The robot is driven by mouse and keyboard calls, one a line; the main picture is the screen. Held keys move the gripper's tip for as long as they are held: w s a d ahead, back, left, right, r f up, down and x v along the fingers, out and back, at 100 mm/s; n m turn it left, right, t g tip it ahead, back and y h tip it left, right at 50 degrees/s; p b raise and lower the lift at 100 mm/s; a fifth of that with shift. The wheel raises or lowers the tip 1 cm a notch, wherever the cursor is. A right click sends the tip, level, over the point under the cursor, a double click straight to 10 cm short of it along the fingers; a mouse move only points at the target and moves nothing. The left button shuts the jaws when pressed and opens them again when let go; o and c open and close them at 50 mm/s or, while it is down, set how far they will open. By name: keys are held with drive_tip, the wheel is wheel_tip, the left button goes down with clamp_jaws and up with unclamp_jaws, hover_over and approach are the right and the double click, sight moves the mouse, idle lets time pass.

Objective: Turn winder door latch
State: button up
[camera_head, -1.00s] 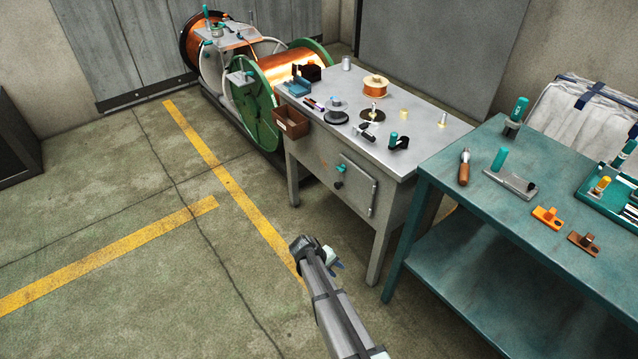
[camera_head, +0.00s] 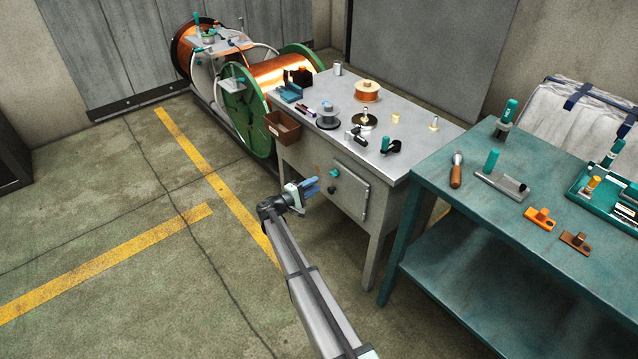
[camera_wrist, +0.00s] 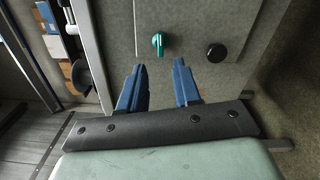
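The winder door (camera_head: 352,197) is a grey panel on the front of the grey metal bench. Its teal latch (camera_head: 334,173) sits near the door's upper left, with a black round knob (camera_head: 331,189) just below it. My gripper (camera_head: 314,187) has blue fingers pointing at the door from the left. In the wrist view, my gripper (camera_wrist: 158,66) is open and empty, with a clear gap between the fingers. The teal latch (camera_wrist: 158,42) is ahead of that gap, apart from both fingertips. The black knob (camera_wrist: 217,52) is beyond and right of the right finger.
A brown open bin (camera_head: 282,128) hangs on the bench's left end, above my gripper. Spools and small tools stand on the bench top (camera_head: 410,134). A green-flanged copper drum (camera_head: 276,76) is behind left. A teal table (camera_head: 440,175) is at right. The floor in front is free.

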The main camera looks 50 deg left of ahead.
sight(332, 175)
drive_tip(key=shift+w, duration=3.6)
drive_tip(key=shift+w, duration=0.3)
clamp_jaws()
